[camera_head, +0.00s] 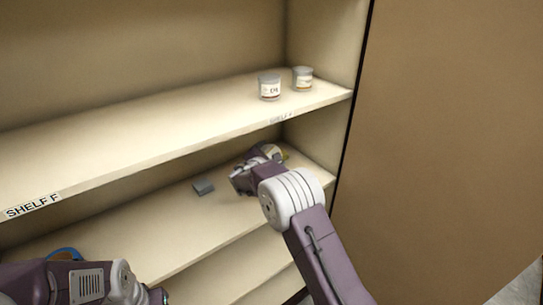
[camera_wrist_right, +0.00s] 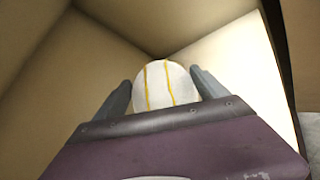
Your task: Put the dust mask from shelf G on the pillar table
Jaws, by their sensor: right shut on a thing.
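The dust mask (camera_wrist_right: 162,85) is white and rounded with yellow straps. In the right wrist view it sits between the two fingers of my right gripper (camera_wrist_right: 160,92), which is shut on it. In the head view my right arm reaches into the shelf below shelf F, and a small white and yellow part of the mask (camera_head: 274,151) shows past the wrist, near the right side wall. The fingers are mostly hidden there by the wrist. My left arm shows at the lower left, but its fingers are not visible. The pillar table is not in view.
A small grey block (camera_head: 203,187) lies on the same lower shelf, left of my right wrist. A blue curved thing (camera_head: 64,253) is partly hidden behind my left arm. Two lidded jars (camera_head: 269,87) (camera_head: 302,78) stand on shelf F (camera_head: 150,125) above. A brown panel (camera_head: 450,140) stands right.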

